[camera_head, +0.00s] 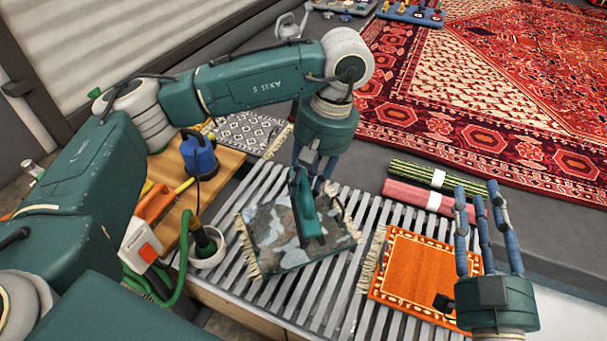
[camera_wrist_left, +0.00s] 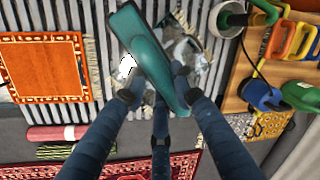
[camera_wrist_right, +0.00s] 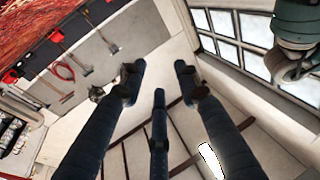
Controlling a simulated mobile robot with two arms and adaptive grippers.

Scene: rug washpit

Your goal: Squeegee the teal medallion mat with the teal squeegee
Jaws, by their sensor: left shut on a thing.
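In the left wrist view the squeegee (camera_wrist_left: 148,55) runs between the fingers of my left gripper (camera_wrist_left: 158,92). The mat (camera_head: 268,228) is fringed, with blotchy teal, grey and brown patches, and lies on the slatted rack. The squeegee covers part of it, and I cannot tell whether the squeegee touches it. The mat (camera_wrist_left: 197,62) is mostly hidden in the left wrist view. My right gripper (camera_head: 482,200) is open and empty, fingers raised, beside the orange mat.
An orange bordered mat (camera_head: 412,270) lies right of the medallion mat on the slatted rack (camera_head: 340,285). Rolled rugs (camera_head: 425,195) lie behind it. A large red rug fills the back.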

